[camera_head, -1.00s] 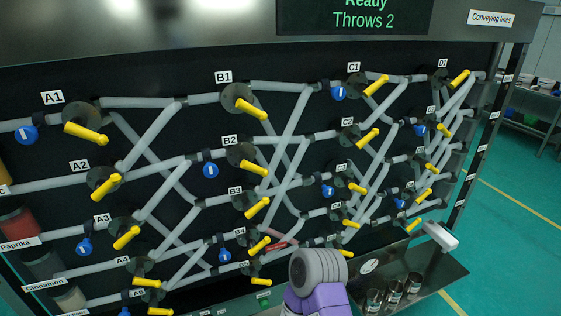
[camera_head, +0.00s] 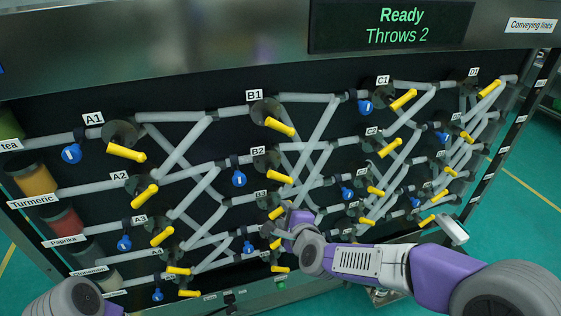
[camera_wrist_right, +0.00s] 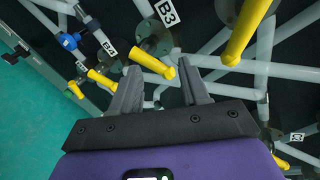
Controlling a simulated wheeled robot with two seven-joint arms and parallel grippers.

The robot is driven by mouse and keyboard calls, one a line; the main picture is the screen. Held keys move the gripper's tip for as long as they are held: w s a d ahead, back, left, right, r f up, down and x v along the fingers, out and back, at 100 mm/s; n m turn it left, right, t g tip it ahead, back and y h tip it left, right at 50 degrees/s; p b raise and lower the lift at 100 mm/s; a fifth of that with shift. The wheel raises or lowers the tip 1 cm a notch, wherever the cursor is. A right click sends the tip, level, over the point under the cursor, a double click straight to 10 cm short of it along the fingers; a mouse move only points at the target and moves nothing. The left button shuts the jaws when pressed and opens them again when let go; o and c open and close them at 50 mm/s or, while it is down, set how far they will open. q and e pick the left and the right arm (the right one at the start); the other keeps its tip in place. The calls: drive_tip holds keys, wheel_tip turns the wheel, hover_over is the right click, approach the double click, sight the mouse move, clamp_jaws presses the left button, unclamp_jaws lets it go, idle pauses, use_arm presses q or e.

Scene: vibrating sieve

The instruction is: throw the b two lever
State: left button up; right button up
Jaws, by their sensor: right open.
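The B2 lever (camera_head: 280,178) is a yellow handle on a dark round hub beside the B2 label (camera_head: 258,151), slanting down to the right. In the right wrist view a large yellow lever (camera_wrist_right: 247,32), apparently B2, stands right of the fingers. My right gripper (camera_head: 290,213) is open and empty, just below the B2 lever in the head view. In the right wrist view its fingers (camera_wrist_right: 158,88) point at the yellow lever beside the B3 label (camera_wrist_right: 166,12), whose tip lies near the gap; contact cannot be told. My left gripper is not in view.
Other yellow levers crowd the panel, including B1 (camera_head: 280,127) above and B3 (camera_head: 277,212) close to my right gripper. Grey pipes (camera_head: 320,125) and blue tags (camera_head: 239,179) surround them. The display (camera_head: 391,27) reads "Ready, Throws 2".

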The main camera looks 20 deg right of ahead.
sight(281, 179)
drive_tip(key=r+m, duration=0.1)
drive_tip(key=r, duration=0.2)
drive_tip(key=r+m+t, duration=0.1)
drive_tip(key=r, duration=0.2)
drive_tip(key=r+m+p, duration=0.1)
drive_tip(key=r, duration=0.2)
drive_tip(key=shift+d+r+t, duration=0.1)
drive_tip(key=shift+d+t, duration=0.25)
drive_tip(key=shift+t, duration=0.05)
drive_tip(key=shift+p+x, duration=0.4)
drive_tip(key=shift+x, duration=3.05)
drive_tip(key=shift+d, duration=0.1)
drive_tip(key=shift+c, duration=0.3)
